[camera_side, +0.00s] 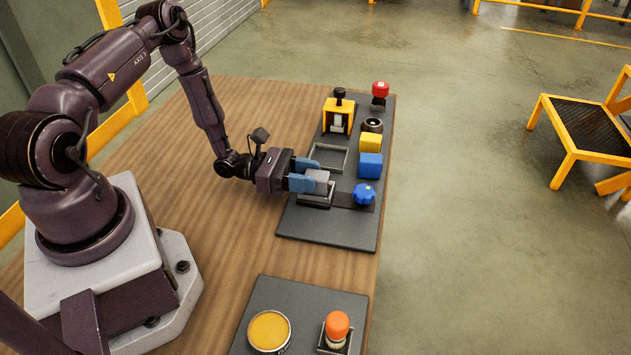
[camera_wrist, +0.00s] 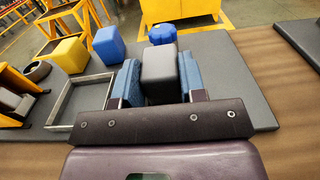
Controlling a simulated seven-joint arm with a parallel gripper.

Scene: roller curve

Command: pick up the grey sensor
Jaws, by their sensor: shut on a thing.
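The grey sensor (camera_wrist: 158,66) is a small block with rounded edges. It sits between the two blue finger pads of my gripper (camera_wrist: 160,82) in the wrist view, with a pad against each side. In the side view my gripper (camera_side: 309,176) reaches in from the left, and the sensor (camera_side: 318,183) shows between the blue fingers. Below it is a small metal-rimmed holder (camera_side: 315,201) on the dark board. I cannot tell whether the sensor is clear of the holder or still in it.
The dark board (camera_side: 330,231) bears a blue knob (camera_side: 364,194), a blue block (camera_side: 370,165), a yellow block (camera_side: 370,142), a black ring (camera_side: 373,125), a red button (camera_side: 380,90), a yellow fixture (camera_side: 338,115) and an empty metal frame (camera_side: 329,158). A second board holds an orange-topped piece (camera_side: 337,326).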

